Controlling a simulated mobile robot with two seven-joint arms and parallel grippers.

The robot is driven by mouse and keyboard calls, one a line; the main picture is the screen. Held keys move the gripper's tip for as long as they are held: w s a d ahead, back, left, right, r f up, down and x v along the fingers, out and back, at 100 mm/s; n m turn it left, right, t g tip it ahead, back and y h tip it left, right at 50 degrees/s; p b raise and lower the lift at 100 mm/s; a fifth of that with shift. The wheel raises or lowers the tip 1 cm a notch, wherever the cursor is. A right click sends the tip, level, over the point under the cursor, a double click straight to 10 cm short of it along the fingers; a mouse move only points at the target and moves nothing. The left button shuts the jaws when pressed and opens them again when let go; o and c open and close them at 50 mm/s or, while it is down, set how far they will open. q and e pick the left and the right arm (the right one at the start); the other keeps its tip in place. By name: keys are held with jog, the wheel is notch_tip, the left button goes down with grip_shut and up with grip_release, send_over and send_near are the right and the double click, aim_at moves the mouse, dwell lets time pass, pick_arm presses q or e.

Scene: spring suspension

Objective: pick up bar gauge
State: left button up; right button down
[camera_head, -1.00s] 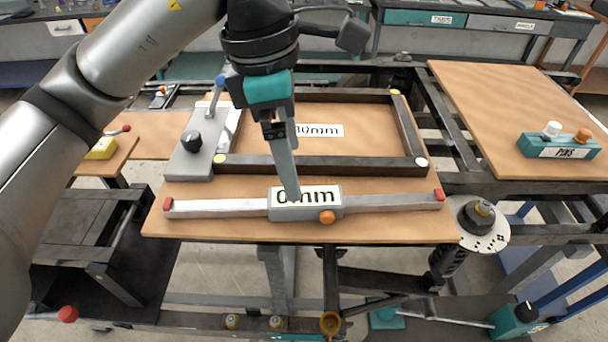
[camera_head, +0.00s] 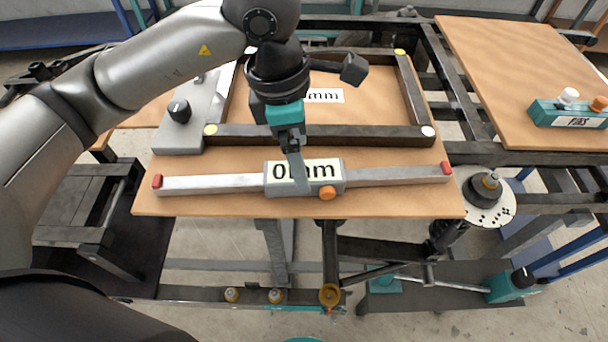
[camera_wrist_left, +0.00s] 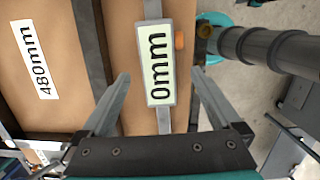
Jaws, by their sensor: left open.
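The bar gauge (camera_head: 380,176) lies along the front of the wooden table. It is a long grey bar with red end tips, a central box reading "0mm" and an orange knob (camera_head: 327,192). My left gripper (camera_head: 300,188) is over the central box and hides part of its label in the head view. In the left wrist view, the open fingers (camera_wrist_left: 158,86) are on either side of the gauge's box (camera_wrist_left: 160,65), with gaps between fingers and box. I cannot tell the exact height of the fingertips. My right gripper is in neither view.
A dark rectangular frame (camera_head: 330,135) lies just behind the gauge, around a "480mm" label (camera_wrist_left: 35,60). A grey clamp plate (camera_head: 182,130) stands at its left. A teal pins holder (camera_head: 565,115) is on the right table (camera_head: 500,60). The table's front edge is close to the gauge.

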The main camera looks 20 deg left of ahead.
pick_arm(q)
jog(key=f, duration=0.5)
jog(key=shift+w+d+p, duration=0.25)
jog(key=shift+p, duration=0.05)
grip_shut()
dwell(0.5)
